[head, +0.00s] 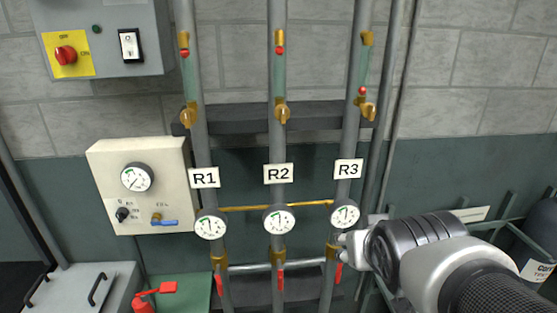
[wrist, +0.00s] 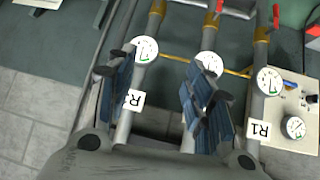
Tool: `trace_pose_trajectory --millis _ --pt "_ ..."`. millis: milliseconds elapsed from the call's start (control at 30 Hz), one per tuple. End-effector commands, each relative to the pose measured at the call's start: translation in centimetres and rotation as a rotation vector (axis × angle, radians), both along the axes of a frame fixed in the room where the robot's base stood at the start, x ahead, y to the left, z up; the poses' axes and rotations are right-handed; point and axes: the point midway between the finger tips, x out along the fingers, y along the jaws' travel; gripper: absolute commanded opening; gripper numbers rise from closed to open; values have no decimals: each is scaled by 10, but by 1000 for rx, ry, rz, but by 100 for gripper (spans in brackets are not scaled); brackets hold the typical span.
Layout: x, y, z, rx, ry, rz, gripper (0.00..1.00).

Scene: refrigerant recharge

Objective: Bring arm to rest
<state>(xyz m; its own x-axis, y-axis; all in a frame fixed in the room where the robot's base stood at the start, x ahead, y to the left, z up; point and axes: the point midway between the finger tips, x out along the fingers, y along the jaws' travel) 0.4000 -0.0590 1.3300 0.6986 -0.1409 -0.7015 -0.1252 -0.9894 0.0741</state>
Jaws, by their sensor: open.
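My gripper (head: 348,243) is at the end of my arm, which reaches in from the lower right in the head view. It is beside the R3 pipe, just below the R3 gauge (head: 345,215). In the wrist view, my gripper (wrist: 160,95) has its two dark fingers spread wide with nothing between them in their grip. The R3 gauge (wrist: 145,50) and the R2 gauge (wrist: 208,63) show beyond the fingertips. The left finger partly hides the R3 label (wrist: 132,100). I cannot tell whether a finger touches the pipe.
Pipes R1 (head: 204,177), R2 (head: 279,173) and R3 (head: 348,168) run up the wall, with red lower handles (head: 280,280). A white gauge box (head: 150,210) and a grey switch box (head: 108,50) are at left. A dark cylinder (head: 540,235) stands at right.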

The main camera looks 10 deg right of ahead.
Motion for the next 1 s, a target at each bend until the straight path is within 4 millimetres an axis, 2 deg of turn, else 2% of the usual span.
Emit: trace_pose_trajectory --millis 267,367,467,600,700,833,1000 --pt "-1 0 0 0 2 0 48" --pt "-11 4 -9 6 24 4 48" --pt "-43 16 -35 23 97 19 48" --pt "-102 38 -77 59 235 57 48" --pt "-136 50 -97 80 315 86 48" --pt "-158 57 -108 95 370 106 48" --pt "-158 57 -108 95 370 106 48"
